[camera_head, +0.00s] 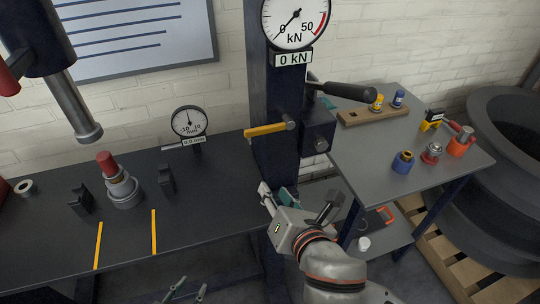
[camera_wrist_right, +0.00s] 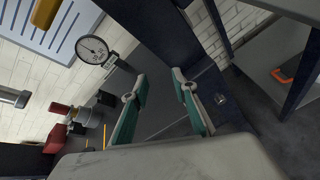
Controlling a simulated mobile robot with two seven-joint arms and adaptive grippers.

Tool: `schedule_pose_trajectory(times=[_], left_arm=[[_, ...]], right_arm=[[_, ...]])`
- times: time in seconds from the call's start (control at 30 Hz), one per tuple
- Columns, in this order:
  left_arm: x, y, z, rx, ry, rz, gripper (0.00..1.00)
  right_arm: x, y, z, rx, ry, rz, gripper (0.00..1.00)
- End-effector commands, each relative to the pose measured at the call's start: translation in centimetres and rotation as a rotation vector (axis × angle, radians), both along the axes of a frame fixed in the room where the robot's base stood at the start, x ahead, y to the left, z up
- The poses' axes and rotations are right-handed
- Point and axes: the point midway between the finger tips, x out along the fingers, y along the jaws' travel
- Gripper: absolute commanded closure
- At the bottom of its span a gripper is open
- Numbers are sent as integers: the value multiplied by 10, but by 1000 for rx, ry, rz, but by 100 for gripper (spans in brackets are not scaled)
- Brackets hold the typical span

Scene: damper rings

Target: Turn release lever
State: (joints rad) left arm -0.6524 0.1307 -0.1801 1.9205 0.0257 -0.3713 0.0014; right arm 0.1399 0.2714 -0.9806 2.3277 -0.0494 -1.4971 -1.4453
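A yellow lever (camera_head: 265,129) sticks out leftward from a pivot on the dark press column (camera_head: 275,90), below the kN dial. I take it as the release lever. A yellow bar end, likely the same lever, shows at the top left of the right wrist view (camera_wrist_right: 44,13). A second lever with a black handle (camera_head: 348,91) points right from the column. My right gripper (camera_head: 276,195) is below the yellow lever, in front of the column's lower part; its teal-padded fingers (camera_wrist_right: 160,95) are open and empty. My left gripper (camera_head: 188,288) is low at the bottom edge, its fingertips apart and empty.
The dark bench (camera_head: 60,250) carries a red-topped stacked part (camera_head: 119,182), black blocks and a small dial gauge (camera_head: 189,123). A grey side table (camera_head: 370,160) at right holds a wooden holder and several coloured parts. Large black rings (camera_head: 510,130) stand far right.

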Motion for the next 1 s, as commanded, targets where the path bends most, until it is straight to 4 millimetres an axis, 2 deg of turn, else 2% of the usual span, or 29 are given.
schedule_pose_trajectory(times=[0.03,0.2,0.4,0.5,0.6,0.7,1.0], left_arm=[[-2,-1,2,-1,6,2,66],[-4,-3,8,-6,11,5,66],[-4,-2,16,-8,12,11,66],[-4,-1,19,-7,13,13,66],[-4,0,19,-4,14,14,66],[-4,1,19,-3,15,15,66],[-5,3,17,1,16,12,66]], right_arm=[[-1,8,22,-151,-92,73,72],[-16,22,73,-724,-395,271,72],[-32,18,117,-1393,-701,388,72],[-37,12,131,-1647,-795,403,72],[-41,7,139,-1815,-850,407,72],[-42,5,142,-1899,-873,407,72],[-42,4,142,-1915,-876,408,72]])
